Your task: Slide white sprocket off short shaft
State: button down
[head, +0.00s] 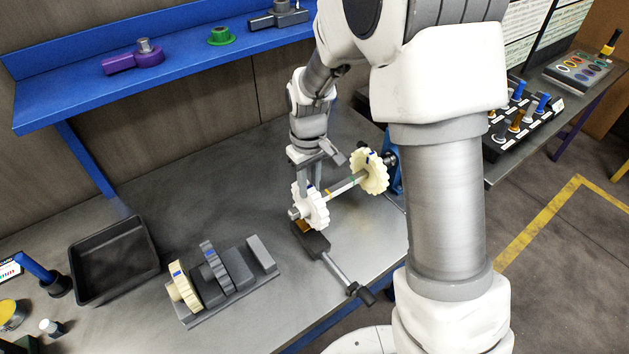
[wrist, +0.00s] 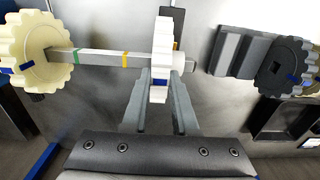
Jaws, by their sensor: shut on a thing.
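The white sprocket (head: 315,210) sits upright around the short shaft (head: 345,186), near the shaft's free left end. In the wrist view the white sprocket (wrist: 161,50) is edge-on between the two fingers, and a short stub of shaft shows to its right. My gripper (head: 311,186) reaches down from above and is shut on the white sprocket; it also shows in the wrist view (wrist: 160,82). The shaft (wrist: 97,57) has a green band and a yellow band. A cream sprocket (head: 371,172) sits at its other end, by a blue bracket (head: 396,172).
A clamp with a handle (head: 341,272) stands below the sprocket's end. A grey rack (head: 235,290) holds a cream and a grey sprocket at front left. A black empty tray (head: 113,262) lies further left. A blue shelf (head: 75,82) with parts runs behind.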

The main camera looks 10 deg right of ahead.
jog(key=s+a, duration=0.4)
jog(key=a, duration=0.3)
dwell(1.0)
jog(key=shift+r, duration=0.15)
notch_tip(320, 180, up, 7)
jog(key=p, duration=0.4)
jog(key=shift+p, duration=0.35)
